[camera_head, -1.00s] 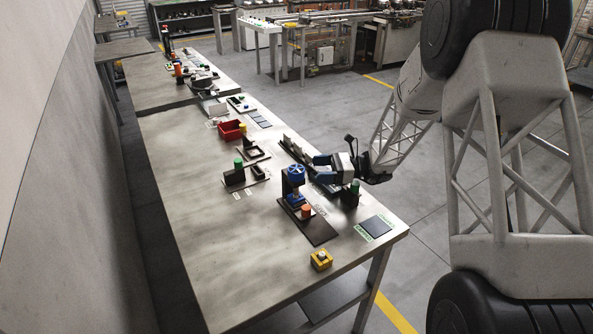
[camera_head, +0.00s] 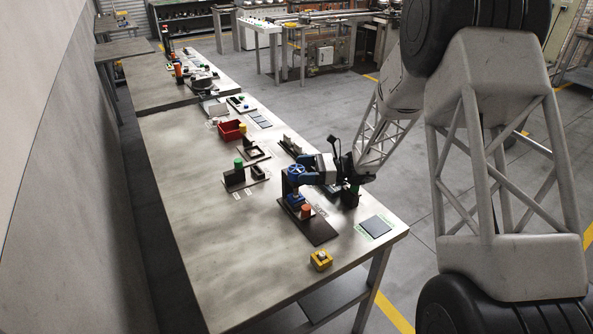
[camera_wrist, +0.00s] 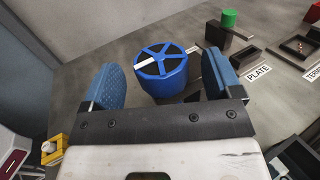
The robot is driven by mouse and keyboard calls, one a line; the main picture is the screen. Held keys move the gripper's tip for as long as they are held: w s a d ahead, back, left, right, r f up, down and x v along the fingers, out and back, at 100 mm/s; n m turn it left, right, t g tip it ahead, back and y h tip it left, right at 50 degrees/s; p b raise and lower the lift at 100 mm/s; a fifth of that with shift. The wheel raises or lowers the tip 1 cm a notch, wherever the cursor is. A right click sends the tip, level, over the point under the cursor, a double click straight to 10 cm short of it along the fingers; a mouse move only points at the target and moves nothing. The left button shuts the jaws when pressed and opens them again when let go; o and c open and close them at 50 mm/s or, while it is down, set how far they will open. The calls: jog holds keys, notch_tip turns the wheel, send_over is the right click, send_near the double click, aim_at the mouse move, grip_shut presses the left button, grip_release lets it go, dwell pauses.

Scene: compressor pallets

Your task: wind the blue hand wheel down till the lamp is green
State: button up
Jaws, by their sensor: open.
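In the wrist view the wheel (camera_wrist: 161,62) is round and spoked, with a pale mark on one spoke. My gripper (camera_wrist: 164,78) is open, one blue finger on either side of the wheel with gaps showing. In the head view my gripper (camera_head: 302,177) reaches the wheel from the right and partly hides its upright. An orange-red cylinder (camera_head: 306,211) stands on the same base plate, possibly the lamp; I see no green on it.
A yellow box with a button (camera_head: 321,260) sits at the near end of the table (camera_head: 215,260). A black fixture with a green cylinder (camera_head: 238,164) stands to the left, a red bin (camera_head: 230,130) behind. The left side of the table is clear.

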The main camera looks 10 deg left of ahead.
jog(key=shift+x, duration=1.2)
jog(key=shift+c, duration=0.4)
jog(key=c, duration=0.8)
jog(key=shift+c, duration=0.2)
jog(key=shift+m+t, duration=0.4)
jog(key=shift+t, duration=0.2)
jog(key=m+t, duration=0.2)
jog(key=t, duration=0.2)
jog(key=m+t, duration=0.3)
jog(key=t, duration=0.1)
jog(key=shift+s+m+t, duration=0.15)
jog(key=shift+m+t, duration=0.15)
jog(key=shift+t, duration=0.1)
jog(key=shift+m+t+h, duration=0.9)
jog(key=shift+m+t, duration=0.45)
jog(key=shift+t, duration=0.5)
jog(key=shift+m+t+h, duration=0.9)
jog(key=shift+m+t, duration=0.45)
jog(key=shift+t, duration=0.5)
